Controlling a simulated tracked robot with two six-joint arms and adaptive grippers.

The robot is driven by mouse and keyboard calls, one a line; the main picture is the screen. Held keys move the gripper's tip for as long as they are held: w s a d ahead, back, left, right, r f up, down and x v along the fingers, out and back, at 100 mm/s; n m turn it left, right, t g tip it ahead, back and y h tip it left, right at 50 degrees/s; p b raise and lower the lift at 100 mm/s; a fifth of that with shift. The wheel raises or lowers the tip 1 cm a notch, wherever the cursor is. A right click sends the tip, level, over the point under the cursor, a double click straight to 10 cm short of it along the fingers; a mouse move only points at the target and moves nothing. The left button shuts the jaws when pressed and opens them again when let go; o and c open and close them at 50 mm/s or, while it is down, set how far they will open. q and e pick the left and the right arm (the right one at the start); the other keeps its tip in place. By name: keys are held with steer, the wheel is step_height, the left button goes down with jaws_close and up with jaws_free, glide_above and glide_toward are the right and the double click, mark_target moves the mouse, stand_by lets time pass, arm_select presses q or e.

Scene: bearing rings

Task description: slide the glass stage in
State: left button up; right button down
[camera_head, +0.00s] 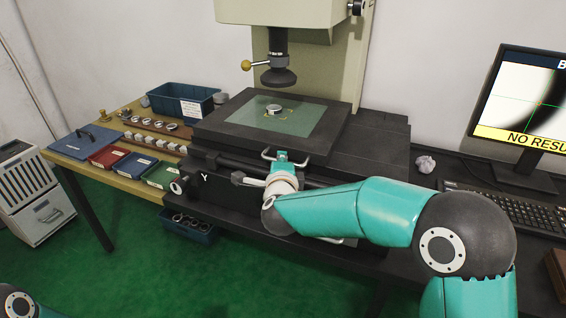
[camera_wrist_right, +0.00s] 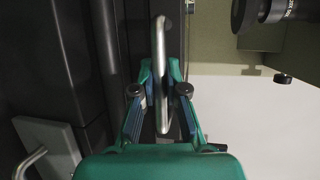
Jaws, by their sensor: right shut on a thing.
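The glass stage (camera_head: 312,116) is a greenish pane set in a dark square plate under the microscope's lens (camera_head: 279,76). A small metal bearing ring (camera_head: 273,109) lies on the glass. A metal bar handle (camera_head: 304,171) sits at the front of the stage. My right gripper (camera_head: 283,157) is at this handle, and in the right wrist view its fingers (camera_wrist_right: 161,90) are shut on the handle bar (camera_wrist_right: 161,50). My left gripper is out of view; only a piece of my left arm shows at the lower left corner.
A blue bin (camera_head: 184,104) and red (camera_head: 109,156) and green (camera_head: 161,176) trays stand on the wooden bench at left. A monitor (camera_head: 522,100) reading "NO RESU…", a keyboard (camera_head: 505,207) and crumpled paper (camera_head: 426,164) are at right. A box of rings (camera_head: 189,226) sits below the bench.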

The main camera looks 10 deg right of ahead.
steer(key=shift+a+f, duration=0.15)
steer(key=shift+f, duration=0.1)
steer(key=c, duration=1.5)
jaws_free()
steer(key=shift+r, duration=0.1)
steer(key=shift+s, duration=0.15)
steer(key=v, duration=1.1)
steer(key=shift+s, duration=0.35)
